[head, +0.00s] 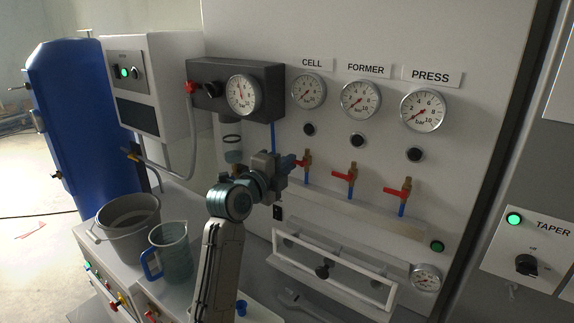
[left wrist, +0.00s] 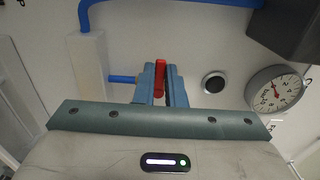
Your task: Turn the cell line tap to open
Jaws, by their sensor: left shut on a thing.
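The cell line tap (head: 307,160) is on the white panel below the gauge (head: 309,91) under the CELL label (head: 312,64). It has a brass body and a red lever, with a blue pipe below. My left gripper (head: 289,163) is at this tap, its fingers reaching the lever from the left. In the left wrist view the red lever (left wrist: 160,78) stands between the two blue-grey fingers of my left gripper (left wrist: 161,90), which are shut on it. The fingers hide part of the lever. My right gripper is not in view.
The former tap (head: 351,176) and press tap (head: 402,190), both with red levers, stand to the right. A dark regulator box with a gauge (head: 243,94) is at upper left. A grey bucket (head: 128,222) and a jug (head: 172,255) stand at lower left.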

